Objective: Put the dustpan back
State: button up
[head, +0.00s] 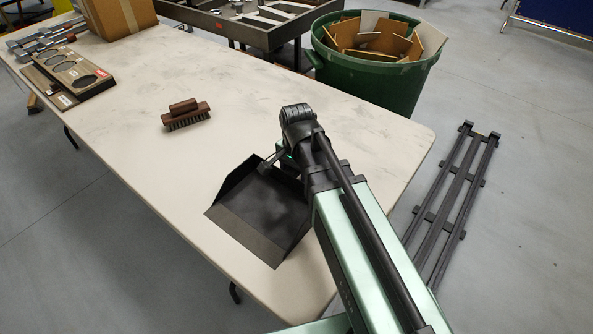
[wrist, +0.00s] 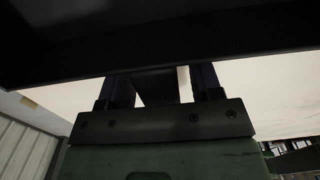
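The dustpan (head: 262,205) is a dark, wide pan with raised sides, near the close right end of the pale table. Its lip faces the near edge. I cannot tell whether it rests flat or is slightly raised. My gripper (head: 280,155) is at the back of the pan by its handle, mostly hidden behind my arm. In the wrist view, the dark pan (wrist: 160,45) fills the top. The handle (wrist: 157,88) lies between the two fingers of my gripper (wrist: 162,85). A thin light gap shows beside the right finger, so the grip is unclear.
A brown brush (head: 187,118) lies mid-table (head: 140,85). A dark organizer tray (head: 70,78), tools and a cardboard box (head: 115,14) are at the far left. A green bin (head: 365,80) of scraps stands behind the table. A dark rack (head: 455,190) lies on the floor to the right.

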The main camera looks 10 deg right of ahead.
notch_tip(320, 180, up, 13)
jog(key=p, duration=1.3)
jog(key=s+d+r+n+p, duration=0.2)
jog(key=s+n, duration=0.5)
jog(key=n, duration=0.3)
jog(key=shift+s+d+r+p, duration=0.25)
jog(key=shift+r+p, duration=0.05)
